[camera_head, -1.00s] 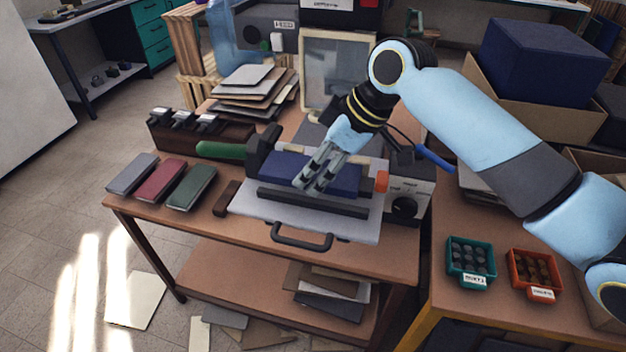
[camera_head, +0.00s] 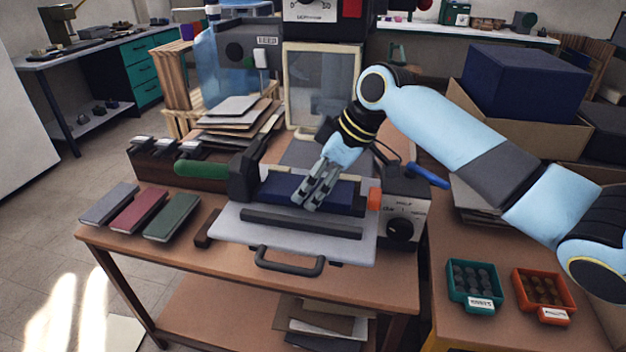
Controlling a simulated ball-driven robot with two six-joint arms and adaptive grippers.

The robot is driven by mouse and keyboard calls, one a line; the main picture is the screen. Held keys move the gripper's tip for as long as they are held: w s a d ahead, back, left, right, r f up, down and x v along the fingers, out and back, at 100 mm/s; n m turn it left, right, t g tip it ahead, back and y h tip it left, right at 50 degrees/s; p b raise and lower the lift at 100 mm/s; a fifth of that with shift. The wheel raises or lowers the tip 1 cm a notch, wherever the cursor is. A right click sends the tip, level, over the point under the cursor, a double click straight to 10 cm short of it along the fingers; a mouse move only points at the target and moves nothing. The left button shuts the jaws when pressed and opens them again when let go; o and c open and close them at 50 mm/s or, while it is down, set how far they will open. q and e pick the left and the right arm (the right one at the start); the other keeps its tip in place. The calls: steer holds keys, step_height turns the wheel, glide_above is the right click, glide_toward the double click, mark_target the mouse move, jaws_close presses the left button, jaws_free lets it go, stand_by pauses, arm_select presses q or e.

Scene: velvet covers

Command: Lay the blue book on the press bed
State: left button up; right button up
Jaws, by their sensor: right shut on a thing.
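The blue book (camera_head: 284,187) lies flat over the grey press bed (camera_head: 229,220), behind a dark bar (camera_head: 300,224). I cannot tell whether it rests fully on the bed or sits slightly above it. My right gripper (camera_head: 312,198) comes down from the upper right and is shut on the blue book near its middle. Its fingers hide part of the cover. My left gripper is not in view.
Grey (camera_head: 108,205), red (camera_head: 138,212) and green (camera_head: 172,218) books lie on the bench at left. A control box with a dial (camera_head: 403,212) stands right of the bed. A black handle (camera_head: 288,262) sticks out in front. Stacked boards (camera_head: 235,118) lie behind.

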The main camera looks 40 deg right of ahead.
mark_target(377, 196)
steer(key=o, duration=1.3)
steer(key=shift+o, duration=0.2)
steer(key=shift+s+d+r, duration=0.1)
steer(key=shift+d+r, duration=0.05)
steer(key=shift+r, duration=0.05)
steer(key=v, duration=0.2)
steer(key=shift+s+d+r, duration=0.2)
steer(key=shift+s+d, duration=0.15)
steer(key=s+d, duration=0.2)
steer(key=s, duration=0.1)
steer(key=s+d, duration=0.5)
steer(key=shift+s, duration=0.35)
